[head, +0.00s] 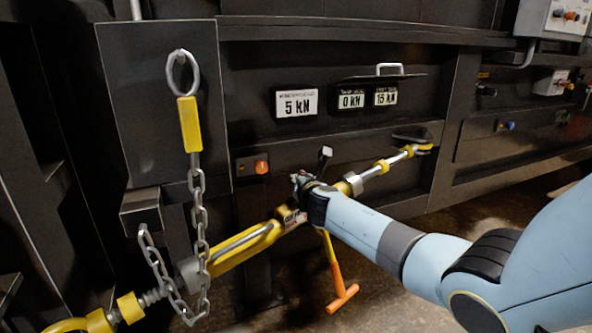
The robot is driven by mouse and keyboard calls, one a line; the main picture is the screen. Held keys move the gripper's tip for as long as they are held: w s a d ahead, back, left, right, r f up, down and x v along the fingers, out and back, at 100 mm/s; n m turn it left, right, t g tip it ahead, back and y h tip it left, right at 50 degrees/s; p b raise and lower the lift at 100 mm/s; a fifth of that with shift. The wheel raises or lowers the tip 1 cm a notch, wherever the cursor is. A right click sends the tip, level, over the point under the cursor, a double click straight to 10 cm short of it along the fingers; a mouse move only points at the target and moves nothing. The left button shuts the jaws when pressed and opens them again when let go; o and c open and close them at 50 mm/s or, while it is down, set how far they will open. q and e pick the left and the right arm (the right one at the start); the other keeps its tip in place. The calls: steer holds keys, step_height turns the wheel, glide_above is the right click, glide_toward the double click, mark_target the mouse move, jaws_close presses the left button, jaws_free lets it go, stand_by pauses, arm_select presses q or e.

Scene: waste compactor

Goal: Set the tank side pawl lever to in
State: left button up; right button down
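A yellow turnbuckle (240,248) runs diagonally from the lower left to a hook (422,148) on the dark machine at the right. An orange T-shaped handle (342,298) hangs below its middle. My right gripper (303,185) is at the middle of the turnbuckle, close to a small light label block (290,216). My wrist hides much of this part, and I cannot tell whether the fingers touch it or are open. I cannot make out the tank side pawl lever for certain. A short dark piece (324,158) stands up just behind the gripper. My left gripper is not in view.
A chain (199,215) hangs from a ring (183,73) on the dark panel at left and loops near the turnbuckle. Displays read 5 kN (297,102), 0 kN (350,101) and 15 kN (386,96). An orange button (261,167) is on the machine. Floor at lower middle is open.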

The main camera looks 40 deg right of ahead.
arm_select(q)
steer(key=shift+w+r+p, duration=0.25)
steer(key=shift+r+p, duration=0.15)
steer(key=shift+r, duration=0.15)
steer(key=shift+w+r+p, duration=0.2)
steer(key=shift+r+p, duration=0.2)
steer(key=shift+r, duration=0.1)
arm_select(e)
steer(key=shift+w+d+f+m+y, duration=0.15)
steer(key=shift+d+m+y, duration=0.25)
steer(key=shift+m, duration=0.2)
steer(key=shift+f, duration=0.1)
steer(key=c, duration=1.3)
jaws_free()
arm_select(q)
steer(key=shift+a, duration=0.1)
arm_select(e)
steer(key=v, duration=1.2)
steer(key=shift+r, duration=0.25)
